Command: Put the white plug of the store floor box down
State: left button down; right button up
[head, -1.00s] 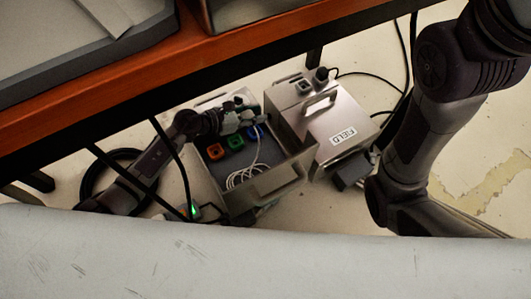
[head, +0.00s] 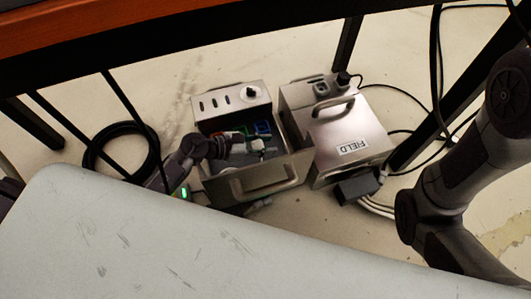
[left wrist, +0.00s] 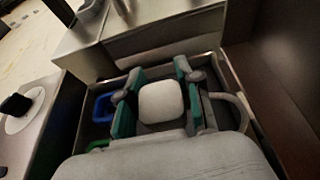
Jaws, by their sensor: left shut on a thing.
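The store floor box (head: 290,163) is an open metal box on the floor, with a slotted panel (head: 212,103) at its far end. My left gripper (head: 256,147) is inside or just over its open compartment. It is shut on a white plug (left wrist: 162,102), a rounded white block between teal finger pads in the left wrist view. The plug also shows small in the head view (head: 257,144). Whether it touches the box floor cannot be told. Blue (head: 263,128) and green (head: 250,131) square pieces lie beside the gripper. My right gripper is out of view.
A metal box labelled FIELD (head: 352,150) stands close on the right, with a handle and black plug on top. A white disc with a black knob (head: 250,93) is on the slotted panel. Black cable (head: 120,148) lies coiled at left. A pale surface (head: 150,240) covers the foreground.

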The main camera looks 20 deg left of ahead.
pick_arm(q)
jog(key=shift+f+b, duration=1.1)
jog(key=shift+f, duration=0.55)
jog(key=shift+f, duration=0.2)
jog(key=c, duration=0.8)
grip_release()
jog(key=shift+o, duration=0.2)
jog(key=shift+r, duration=0.1)
jog(key=shift+r, duration=0.2)
jog(key=p+v, duration=0.5)
jog(key=v, duration=0.6)
jog(key=shift+f, duration=0.1)
jog(key=shift+s+a, duration=0.3)
jog(key=shift+a, duration=0.1)
